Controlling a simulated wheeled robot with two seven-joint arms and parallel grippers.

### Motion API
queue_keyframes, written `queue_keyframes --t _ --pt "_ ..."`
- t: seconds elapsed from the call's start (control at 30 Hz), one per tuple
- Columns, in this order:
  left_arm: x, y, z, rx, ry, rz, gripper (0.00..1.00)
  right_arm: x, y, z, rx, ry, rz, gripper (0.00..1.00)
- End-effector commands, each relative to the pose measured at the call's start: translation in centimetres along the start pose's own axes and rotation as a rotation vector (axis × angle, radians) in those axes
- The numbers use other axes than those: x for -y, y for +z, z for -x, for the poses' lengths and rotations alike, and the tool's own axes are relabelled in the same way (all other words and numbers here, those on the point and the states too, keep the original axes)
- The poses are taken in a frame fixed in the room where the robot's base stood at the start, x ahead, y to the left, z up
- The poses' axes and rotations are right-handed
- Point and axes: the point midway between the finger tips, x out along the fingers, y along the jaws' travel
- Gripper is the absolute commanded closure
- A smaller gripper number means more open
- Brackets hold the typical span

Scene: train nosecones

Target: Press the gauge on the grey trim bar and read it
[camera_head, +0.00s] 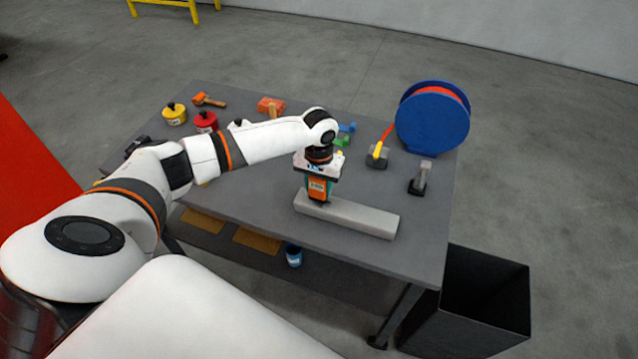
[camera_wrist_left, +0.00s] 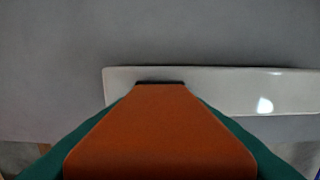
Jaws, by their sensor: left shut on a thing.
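The grey trim bar (camera_head: 352,216) lies along the front part of the table. It also shows in the left wrist view (camera_wrist_left: 225,88), pale with a bright reflection near its right side. My left gripper (camera_head: 318,174) is shut on the gauge, above the bar's left end. The gauge (camera_head: 317,190) is orange and teal with a small readout face, and points down. The readout is too small to read. My right gripper is not in view.
On the grey table (camera_head: 265,205) stand a blue reel (camera_head: 433,125) with orange hose, a yellow pot (camera_head: 174,116), a red pot (camera_head: 205,122), an orange-headed mallet (camera_head: 208,100) and other small tools. A black bin (camera_head: 470,300) stands at the table's right. The table's front right is clear.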

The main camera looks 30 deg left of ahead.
Motion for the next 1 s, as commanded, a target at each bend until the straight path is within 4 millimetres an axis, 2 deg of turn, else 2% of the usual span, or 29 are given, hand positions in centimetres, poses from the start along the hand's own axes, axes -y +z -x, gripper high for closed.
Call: queue_keyframes --t 0.03,0.4,0.7,1.0 --pt "0.0 0.0 0.8 0.000 -0.001 0.000 0.85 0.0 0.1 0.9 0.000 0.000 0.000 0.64" --pt "0.1 0.1 3.4 0.001 -0.002 0.000 0.85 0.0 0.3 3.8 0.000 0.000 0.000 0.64" --pt "0.0 0.1 5.3 0.002 -0.002 0.000 0.85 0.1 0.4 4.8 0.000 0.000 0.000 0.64" --pt "0.0 0.1 5.3 0.002 -0.002 0.000 0.85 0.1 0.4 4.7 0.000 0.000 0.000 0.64"
